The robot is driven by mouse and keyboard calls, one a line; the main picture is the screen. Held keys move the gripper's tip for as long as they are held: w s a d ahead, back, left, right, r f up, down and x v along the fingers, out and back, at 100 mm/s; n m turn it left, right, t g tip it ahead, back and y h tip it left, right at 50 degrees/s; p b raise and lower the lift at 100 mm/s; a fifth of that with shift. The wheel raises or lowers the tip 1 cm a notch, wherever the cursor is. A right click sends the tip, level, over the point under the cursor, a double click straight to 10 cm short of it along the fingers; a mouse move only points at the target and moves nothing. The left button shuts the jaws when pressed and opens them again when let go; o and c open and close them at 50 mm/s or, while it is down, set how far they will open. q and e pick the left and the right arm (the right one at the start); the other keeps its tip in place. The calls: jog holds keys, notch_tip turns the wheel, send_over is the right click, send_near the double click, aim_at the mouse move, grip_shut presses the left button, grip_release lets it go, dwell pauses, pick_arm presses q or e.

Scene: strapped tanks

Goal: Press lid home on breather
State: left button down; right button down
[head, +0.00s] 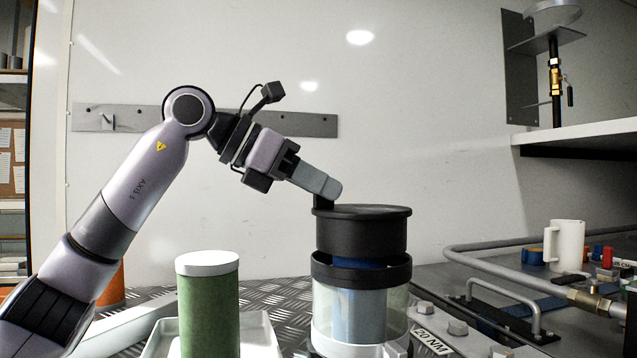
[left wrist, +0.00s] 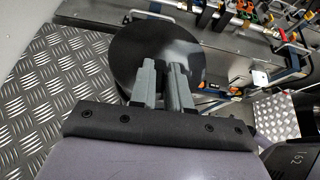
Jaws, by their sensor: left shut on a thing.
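My left gripper (head: 328,190) comes in from the upper left and is shut on the left edge of the black round lid (head: 365,233). The lid is roughly level above the breather (head: 375,316), a clear cylinder with a black collar and a blue-grey inside. A gap between lid and collar shows a blue band; I cannot tell whether the lid touches it. In the left wrist view the gripper's fingers (left wrist: 161,68) are close together over the dark lid disc (left wrist: 140,40), which hides the breather. My right gripper is not in view.
A green cylinder with a white top (head: 210,310) stands at front left by a pale tray (head: 258,335). At right are pipes, a grey handle (head: 505,300), bolts and a white mug (head: 565,246). A shelf (head: 580,135) juts from the right wall. Air above the lid is clear.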

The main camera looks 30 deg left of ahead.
pick_arm(q)
jog(key=shift+f+b, duration=0.95)
jog(key=shift+f, duration=0.3)
jog(key=c, duration=1)
grip_release()
jog(key=v, duration=0.7)
jog(key=shift+r, duration=0.1)
